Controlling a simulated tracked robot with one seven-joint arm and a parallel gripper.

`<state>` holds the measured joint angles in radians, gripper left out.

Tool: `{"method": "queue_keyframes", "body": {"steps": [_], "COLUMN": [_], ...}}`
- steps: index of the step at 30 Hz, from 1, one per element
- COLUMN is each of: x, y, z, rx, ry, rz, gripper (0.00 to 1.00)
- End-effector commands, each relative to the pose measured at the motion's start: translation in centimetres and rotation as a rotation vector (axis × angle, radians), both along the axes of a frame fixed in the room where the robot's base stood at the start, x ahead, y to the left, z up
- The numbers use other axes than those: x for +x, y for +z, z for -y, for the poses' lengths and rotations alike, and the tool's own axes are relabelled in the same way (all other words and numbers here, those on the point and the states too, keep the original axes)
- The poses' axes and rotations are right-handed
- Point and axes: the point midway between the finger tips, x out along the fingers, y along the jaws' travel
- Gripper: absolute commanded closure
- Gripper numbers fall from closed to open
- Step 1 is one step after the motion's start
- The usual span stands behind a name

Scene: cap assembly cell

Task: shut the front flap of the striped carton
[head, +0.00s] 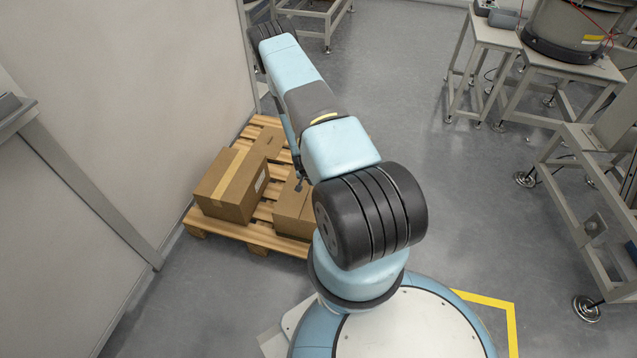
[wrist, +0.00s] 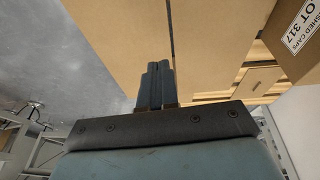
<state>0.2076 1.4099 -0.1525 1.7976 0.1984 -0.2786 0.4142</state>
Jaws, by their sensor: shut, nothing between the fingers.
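My gripper (head: 301,187) hangs below my arm, over the pallet, in the head view. In the wrist view its dark fingers (wrist: 156,82) are together with nothing between them. They appear in front of a brown carton (wrist: 115,25) with a dark straight seam across its face. I take this to be the carton (head: 290,213) partly hidden behind my arm in the head view. No stripes show on its visible part, and I cannot make out its front flap. Whether the fingertips touch the cardboard is unclear.
A taped carton with a white label (head: 231,186) stands left of the gripper; its label reads LOT 317 in the wrist view (wrist: 303,25). A smaller carton (head: 269,141) lies behind. The wooden pallet (head: 243,233) is beside a pale wall (head: 195,80). Steel stands (head: 480,65) are right.

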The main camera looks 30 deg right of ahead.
Motion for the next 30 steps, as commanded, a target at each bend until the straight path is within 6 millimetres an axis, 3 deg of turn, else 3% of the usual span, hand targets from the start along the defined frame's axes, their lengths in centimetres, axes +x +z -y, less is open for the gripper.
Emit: {"method": "queue_keyframes", "body": {"steps": [15, 21, 30], "x": [-0.7, -0.9, -0.8], "y": [8.1, 9.6, 10.1], "z": [-2.4, -2.8, -3.0], "rx": [-0.001, 0.0, 0.001], "ry": [0.001, 0.0, 0.0], "rz": [0.0, 0.0, 0.001], "gripper": [1.0, 1.0, 1.0]}}
